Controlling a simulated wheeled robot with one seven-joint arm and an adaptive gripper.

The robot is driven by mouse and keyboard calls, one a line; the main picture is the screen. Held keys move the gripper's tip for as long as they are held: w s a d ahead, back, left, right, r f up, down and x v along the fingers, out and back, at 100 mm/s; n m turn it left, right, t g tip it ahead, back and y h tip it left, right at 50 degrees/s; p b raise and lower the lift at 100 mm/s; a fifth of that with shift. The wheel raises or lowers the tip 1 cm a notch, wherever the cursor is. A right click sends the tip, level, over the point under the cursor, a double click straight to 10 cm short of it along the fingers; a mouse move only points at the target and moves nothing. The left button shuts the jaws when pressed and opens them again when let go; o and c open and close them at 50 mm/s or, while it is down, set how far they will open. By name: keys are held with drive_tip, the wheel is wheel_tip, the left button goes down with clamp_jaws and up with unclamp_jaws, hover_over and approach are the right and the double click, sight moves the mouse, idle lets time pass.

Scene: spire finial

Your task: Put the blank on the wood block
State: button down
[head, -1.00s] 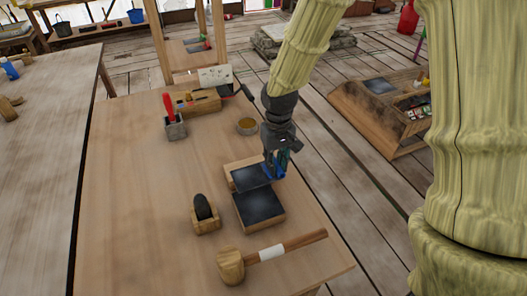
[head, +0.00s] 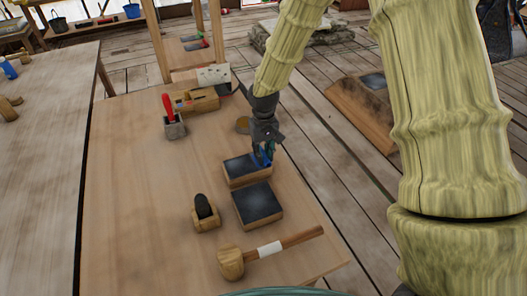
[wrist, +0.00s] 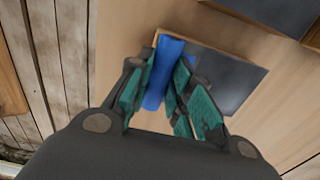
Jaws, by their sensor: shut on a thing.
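My gripper (head: 263,161) is shut on the blue blank (wrist: 162,72), a short rod-like piece between the teal finger pads in the wrist view. In the head view it is small and partly hidden by the fingers. The gripper is at the right side of the farther of two wooden blocks with dark tops (head: 240,169); this block also shows in the wrist view (wrist: 230,82), beneath the blank and to its right. I cannot tell whether the blank touches the block. The nearer dark-topped block (head: 258,203) stands just in front.
A mallet (head: 275,249) lies at the table's near end. A dark rounded tool in a wooden holder (head: 205,214) stands left of the blocks. The table's left part is clear.

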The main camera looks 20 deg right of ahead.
drive_tip(key=shift+f, duration=0.15)
drive_tip(key=c, duration=1.3)
unclamp_jaws()
wheel_tip(320, 180, up, 12)
drive_tip(key=b, duration=0.2)
drive_tip(key=shift+b, duration=0.35)
